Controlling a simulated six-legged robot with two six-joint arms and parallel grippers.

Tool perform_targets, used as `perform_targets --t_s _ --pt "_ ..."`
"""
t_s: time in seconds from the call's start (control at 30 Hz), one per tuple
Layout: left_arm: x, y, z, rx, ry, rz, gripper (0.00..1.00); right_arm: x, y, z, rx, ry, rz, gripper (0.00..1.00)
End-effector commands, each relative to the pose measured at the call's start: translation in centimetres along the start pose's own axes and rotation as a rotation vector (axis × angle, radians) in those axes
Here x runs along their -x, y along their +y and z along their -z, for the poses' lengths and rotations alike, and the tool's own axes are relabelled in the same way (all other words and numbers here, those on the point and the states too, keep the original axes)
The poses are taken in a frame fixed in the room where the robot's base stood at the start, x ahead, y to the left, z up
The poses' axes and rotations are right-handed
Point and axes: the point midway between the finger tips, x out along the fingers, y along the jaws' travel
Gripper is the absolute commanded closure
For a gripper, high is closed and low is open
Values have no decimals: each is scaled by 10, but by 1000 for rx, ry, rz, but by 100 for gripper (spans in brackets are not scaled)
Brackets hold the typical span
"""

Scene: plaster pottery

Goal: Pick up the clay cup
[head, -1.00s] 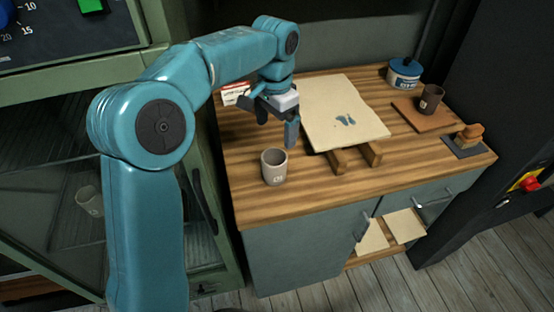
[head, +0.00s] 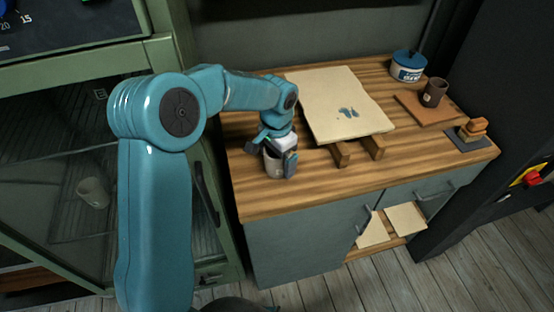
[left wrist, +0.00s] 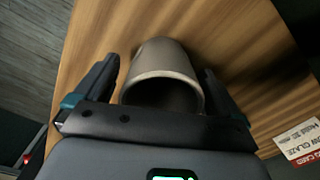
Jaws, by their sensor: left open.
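A grey-beige clay cup (head: 273,165) stands upright near the front left of the wooden worktop (head: 330,185). My left gripper (head: 278,164) is open and has come down around the cup, partly hiding it in the head view. In the left wrist view the cup (left wrist: 162,66) lies between the two spread fingers (left wrist: 160,85), with its open rim facing the camera. A gap shows between the cup and each finger. A second, dark brown cup (head: 435,92) stands at the right on a brown board (head: 423,110). My right gripper is not in view.
A pale slab (head: 338,103) on wooden supports lies behind and right of the left gripper. A blue-lidded jar (head: 408,66) and a wooden block (head: 473,131) on a dark pad stand at the right. A white and red card (left wrist: 300,142) shows in the left wrist view. A green cabinet (head: 205,185) stands left.

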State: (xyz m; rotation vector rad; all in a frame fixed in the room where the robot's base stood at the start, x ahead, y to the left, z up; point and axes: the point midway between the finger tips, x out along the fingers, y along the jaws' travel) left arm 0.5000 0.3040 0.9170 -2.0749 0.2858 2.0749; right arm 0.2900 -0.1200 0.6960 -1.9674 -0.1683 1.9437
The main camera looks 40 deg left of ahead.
Motion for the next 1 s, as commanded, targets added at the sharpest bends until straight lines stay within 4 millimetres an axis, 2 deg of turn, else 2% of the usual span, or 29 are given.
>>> perform_targets --t_s 0.03,0.17,0.4,0.6,0.87,1.0 --pt "-8 0 0 1 -4 -2 3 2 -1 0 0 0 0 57" --pt "-20 -2 1 1 -1 0 3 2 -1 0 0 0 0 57" --pt "-22 -2 1 1 0 1 3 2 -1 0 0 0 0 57" --pt "-22 -2 1 1 0 1 67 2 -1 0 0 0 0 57" --pt "-21 -2 1 1 1 1 67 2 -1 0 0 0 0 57" --pt "-13 -2 2 1 4 2 67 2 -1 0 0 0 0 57"
